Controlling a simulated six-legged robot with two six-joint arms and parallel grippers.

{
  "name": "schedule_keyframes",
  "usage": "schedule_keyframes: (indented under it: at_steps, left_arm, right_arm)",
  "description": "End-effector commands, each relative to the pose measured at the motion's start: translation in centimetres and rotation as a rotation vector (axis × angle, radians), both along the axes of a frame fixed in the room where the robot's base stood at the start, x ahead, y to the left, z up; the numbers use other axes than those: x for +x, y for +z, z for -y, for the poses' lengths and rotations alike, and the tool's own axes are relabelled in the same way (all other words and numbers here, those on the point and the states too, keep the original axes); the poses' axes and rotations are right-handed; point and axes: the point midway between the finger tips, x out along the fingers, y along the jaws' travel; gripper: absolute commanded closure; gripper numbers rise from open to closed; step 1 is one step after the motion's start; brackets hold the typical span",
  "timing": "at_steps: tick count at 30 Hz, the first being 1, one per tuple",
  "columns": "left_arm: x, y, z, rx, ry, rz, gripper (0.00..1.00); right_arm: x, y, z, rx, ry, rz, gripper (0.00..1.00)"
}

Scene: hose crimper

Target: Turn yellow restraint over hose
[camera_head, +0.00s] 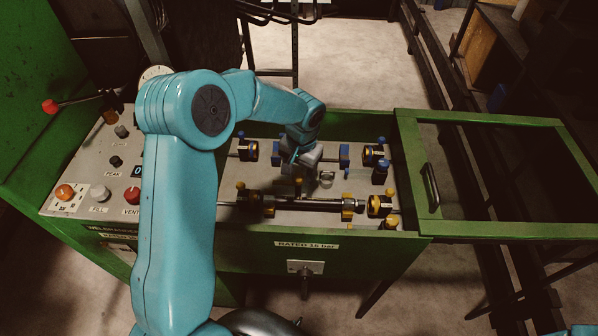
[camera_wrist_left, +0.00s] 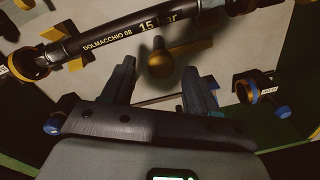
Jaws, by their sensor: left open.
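The black hose (camera_head: 310,204) lies across the front of the green machine's bed, between yellow-marked fittings. In the left wrist view the hose (camera_wrist_left: 135,30) crosses the top, with "15 bar" lettering. The yellow restraint seems to be the upright yellow piece (camera_head: 298,187) at the hose's middle. In the left wrist view a rounded yellow end (camera_wrist_left: 163,64) on a grey stem shows beside the hose, apart from it. My left gripper (camera_head: 302,163) is over the bed, just behind this piece. Its open fingers (camera_wrist_left: 160,88) point toward the yellow end, with nothing between them. My right gripper is out of view.
Blue-marked fittings (camera_head: 375,154) stand in the back row, close to my left gripper. A control panel (camera_head: 85,180) with knobs is at the left. An open green frame door (camera_head: 432,190) extends right.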

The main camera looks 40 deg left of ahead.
Motion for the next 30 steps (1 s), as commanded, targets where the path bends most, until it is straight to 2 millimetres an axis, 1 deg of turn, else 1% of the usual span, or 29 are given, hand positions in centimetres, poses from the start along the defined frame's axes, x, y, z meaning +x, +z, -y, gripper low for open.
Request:
schedule_keyframes:
  at_steps: [3, 5, 13, 14, 15, 17, 18, 19, 26, 30]
  left_arm:
    - [0.0, -1.1, -0.1, 0.001, 0.0, 0.0, 0.41]
    - [0.0, -1.3, -0.1, 0.0, 0.0, 0.0, 0.41]
    - [0.0, -1.5, -0.1, 0.0, 0.001, 0.001, 0.41]
    - [0.0, -1.5, -0.1, 0.0, 0.001, 0.001, 0.47]
    - [0.0, -1.5, -0.1, 0.0, 0.001, 0.001, 0.61]
    - [0.0, -1.5, -0.1, 0.0, 0.001, 0.001, 0.8]
    - [0.0, -1.5, -0.1, 0.0, 0.0, 0.001, 0.93]
    - [0.0, -1.5, -0.1, 0.0, 0.0, 0.001, 1.0]
    - [0.1, -1.6, 0.0, 0.0, 0.005, 0.003, 1.0]
    - [0.4, -1.7, 0.5, 0.0, 0.03, 0.004, 1.0]
  right_arm:
    - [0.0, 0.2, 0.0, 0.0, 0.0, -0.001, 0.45]
    - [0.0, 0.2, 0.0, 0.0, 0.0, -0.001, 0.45]
    - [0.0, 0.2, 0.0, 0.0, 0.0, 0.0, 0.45]
    - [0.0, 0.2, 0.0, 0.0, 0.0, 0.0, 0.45]
    - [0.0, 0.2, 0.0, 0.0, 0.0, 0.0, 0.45]
    - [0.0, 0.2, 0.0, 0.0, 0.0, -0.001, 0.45]
    - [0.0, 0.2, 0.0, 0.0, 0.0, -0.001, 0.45]
    - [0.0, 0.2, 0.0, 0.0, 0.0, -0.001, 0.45]
    - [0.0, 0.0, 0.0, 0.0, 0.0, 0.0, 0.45]
    - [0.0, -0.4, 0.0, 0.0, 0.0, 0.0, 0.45]
